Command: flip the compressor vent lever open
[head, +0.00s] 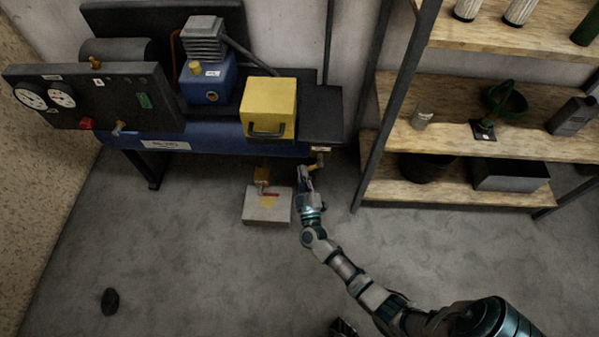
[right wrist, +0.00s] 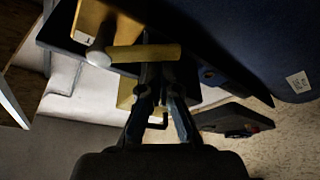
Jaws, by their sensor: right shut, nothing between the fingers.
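The compressor (head: 215,138) is a dark blue bench unit against the wall. A short brass lever (head: 318,163) sits at the lower right end of its tank. In the right wrist view the brass lever (right wrist: 148,53) lies crosswise, with a pale round hub at its left end. My right gripper (head: 304,173) is right beside the lever in the head view. In the right wrist view the gripper (right wrist: 162,75) is shut and empty, its fingertips at the lever's lower edge; I cannot tell if they touch.
A grey block (head: 267,212) stands on the floor below a brass drain fitting (head: 262,175). A yellow box (head: 268,105) sits on the compressor. A shelf rack (head: 470,190) stands close on the right. A small dark object (head: 110,301) lies on the floor; the front floor is otherwise mostly clear.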

